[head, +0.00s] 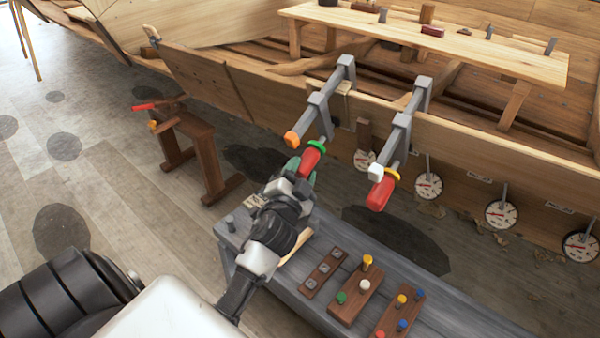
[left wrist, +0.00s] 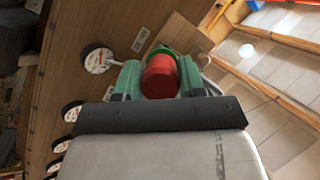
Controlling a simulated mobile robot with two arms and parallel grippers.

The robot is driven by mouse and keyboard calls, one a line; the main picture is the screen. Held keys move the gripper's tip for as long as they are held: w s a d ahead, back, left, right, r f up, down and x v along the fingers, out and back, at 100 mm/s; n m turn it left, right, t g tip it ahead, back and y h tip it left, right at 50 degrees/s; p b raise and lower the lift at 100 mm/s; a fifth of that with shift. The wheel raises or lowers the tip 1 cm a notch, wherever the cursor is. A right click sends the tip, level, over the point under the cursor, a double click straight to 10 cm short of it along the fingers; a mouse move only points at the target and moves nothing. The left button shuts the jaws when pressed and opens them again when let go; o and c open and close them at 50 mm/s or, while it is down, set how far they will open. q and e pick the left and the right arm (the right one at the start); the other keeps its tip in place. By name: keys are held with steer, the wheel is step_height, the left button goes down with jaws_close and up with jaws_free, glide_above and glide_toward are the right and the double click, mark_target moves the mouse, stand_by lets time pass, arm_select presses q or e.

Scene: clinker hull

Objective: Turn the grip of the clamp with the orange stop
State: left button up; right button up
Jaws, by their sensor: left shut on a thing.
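The grey clamp (head: 318,100) with the orange stop (head: 292,139) sits over the hull's top plank. Its red grip (head: 309,162) has a green collar (head: 317,146). My left gripper (head: 304,172) is shut on this red grip, with its green fingers on either side. In the left wrist view the red grip (left wrist: 160,76) shows end-on between the fingers, with the green collar (left wrist: 162,50) behind it. A second grey clamp (head: 402,125) to the right has a white stop (head: 375,171), a yellow collar (head: 392,174) and a red grip (head: 380,194). My right gripper is out of view.
A grey bench (head: 450,318) stands below, bearing wooden blocks with coloured pegs (head: 355,297). Several round dials (head: 428,186) hang along the hull plank (head: 500,160). A small wooden stand (head: 190,150) with a red-handled tool is at left. Open floor lies further left.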

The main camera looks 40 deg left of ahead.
arm_select(q)
steer(key=o, duration=0.9)
steer(key=shift+s+d+f, duration=0.15)
steer(key=shift+s, duration=0.3)
steer(key=shift+b+v, duration=0.75)
steer(key=shift+v, duration=4.2)
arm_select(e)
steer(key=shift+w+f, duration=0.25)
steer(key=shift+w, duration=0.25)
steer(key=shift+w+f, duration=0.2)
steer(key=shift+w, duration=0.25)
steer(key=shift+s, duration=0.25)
